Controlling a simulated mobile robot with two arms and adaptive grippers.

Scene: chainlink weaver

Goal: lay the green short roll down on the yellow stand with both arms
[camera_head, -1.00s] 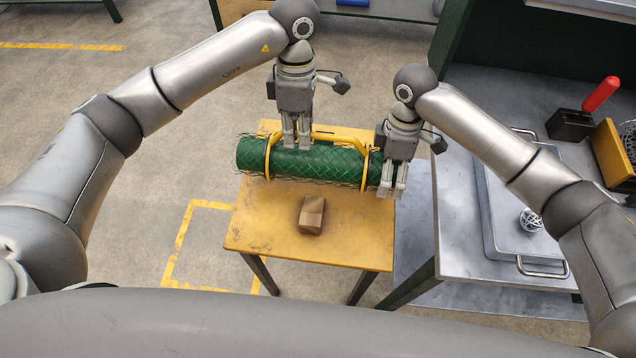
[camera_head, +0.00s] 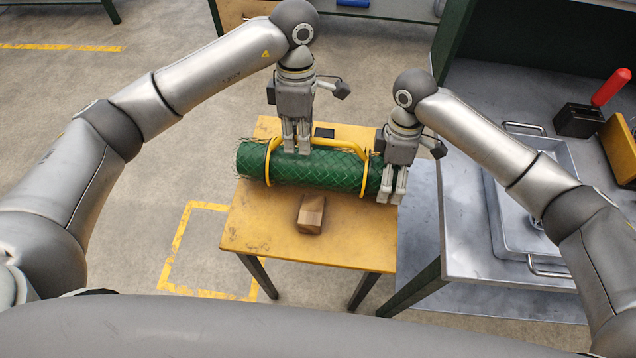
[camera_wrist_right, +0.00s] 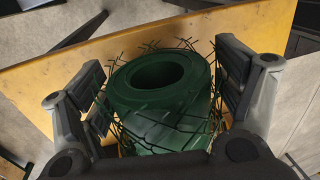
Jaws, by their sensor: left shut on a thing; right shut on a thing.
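The green short roll (camera_head: 315,169), wrapped in mesh, lies level across the back half of the yellow stand (camera_head: 300,245) in the head view. I cannot tell whether it touches the top. A yellow carrying frame (camera_head: 335,140) has two hoops around the roll and a bar above it. My left gripper (camera_head: 297,152) points down and is shut on the frame's bar. My right gripper (camera_head: 392,198) is shut on the roll's right end. In the right wrist view, the roll's hollow end (camera_wrist_right: 158,80) sits between the fingers, with loose wire ends around it.
A wooden block (camera_head: 311,214) lies on the stand in front of the roll. A small dark item (camera_head: 324,132) shows behind it. A grey metal bench (camera_head: 465,240) with a tray (camera_head: 510,215) stands at the right. The stand's front left is clear.

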